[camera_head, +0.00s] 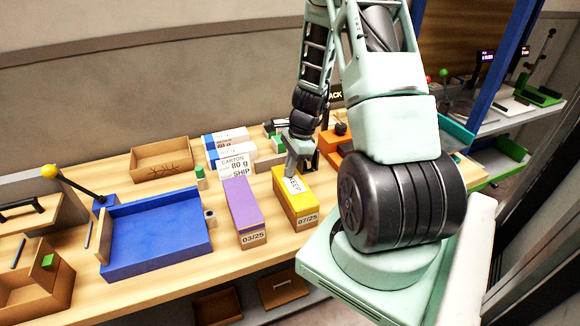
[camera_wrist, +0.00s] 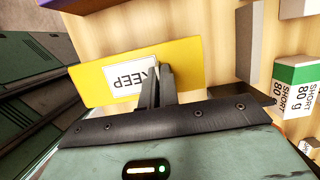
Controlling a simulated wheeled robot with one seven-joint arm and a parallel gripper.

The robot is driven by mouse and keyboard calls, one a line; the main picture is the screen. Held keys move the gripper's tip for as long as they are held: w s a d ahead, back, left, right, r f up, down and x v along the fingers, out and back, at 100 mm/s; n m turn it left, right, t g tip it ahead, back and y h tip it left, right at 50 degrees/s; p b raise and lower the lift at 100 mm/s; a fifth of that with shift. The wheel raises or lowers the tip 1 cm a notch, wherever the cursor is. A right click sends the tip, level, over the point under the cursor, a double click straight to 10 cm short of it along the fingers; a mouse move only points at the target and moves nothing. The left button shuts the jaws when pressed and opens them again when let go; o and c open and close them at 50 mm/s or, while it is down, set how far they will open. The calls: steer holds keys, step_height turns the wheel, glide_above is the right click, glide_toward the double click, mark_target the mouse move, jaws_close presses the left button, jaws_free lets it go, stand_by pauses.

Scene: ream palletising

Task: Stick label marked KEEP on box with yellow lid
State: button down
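My gripper (camera_head: 291,172) is over the lid, pointing down. In the wrist view its fingers (camera_wrist: 159,72) are close together at the label's edge and appear shut on it. The label looks flat against the lid, but I cannot tell whether it touches all over.
A box with a purple lid (camera_head: 241,205) stands just left of the yellow one. White reams (camera_head: 232,163) lie behind them. A blue tray (camera_head: 155,235) and an empty cardboard tray (camera_head: 162,158) are to the left. An orange stand (camera_head: 336,143) is behind on the right.

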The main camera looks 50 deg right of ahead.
stand_by(0.4)
steer(key=c, duration=1.6)
jaws_free()
steer(key=b+v, duration=0.1)
steer(key=v, duration=1.6)
steer(key=shift+r, duration=0.15)
